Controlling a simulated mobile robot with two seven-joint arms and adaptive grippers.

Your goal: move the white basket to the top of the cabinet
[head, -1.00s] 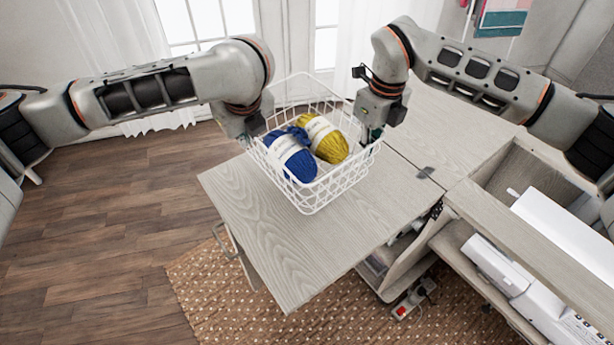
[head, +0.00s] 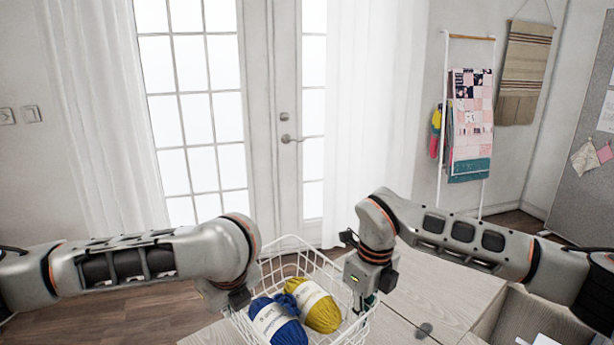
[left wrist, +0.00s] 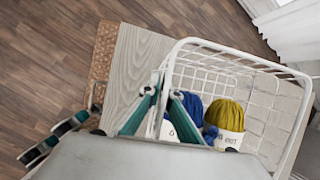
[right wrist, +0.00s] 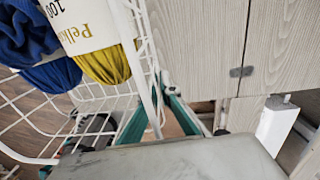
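The white wire basket (head: 290,241) is at the bottom centre of the head view, between my two grippers. It holds a blue yarn ball (head: 277,321) and a yellow yarn ball (head: 319,306). My left gripper (head: 238,303) is at its left side; in the left wrist view its green fingers (left wrist: 165,92) are close together around the basket's rim. My right gripper (head: 366,303) is at its right side; in the right wrist view its fingers (right wrist: 160,97) close around the rim wire. The basket's underside is out of view, so I cannot tell whether it touches the wooden cabinet top (head: 450,296).
The cabinet top extends to the right of the basket, with an open compartment (head: 530,318) further right. White French doors (head: 283,110) and curtains stand behind. A rack with a quilt (head: 470,125) stands at back right. Wooden floor lies at left.

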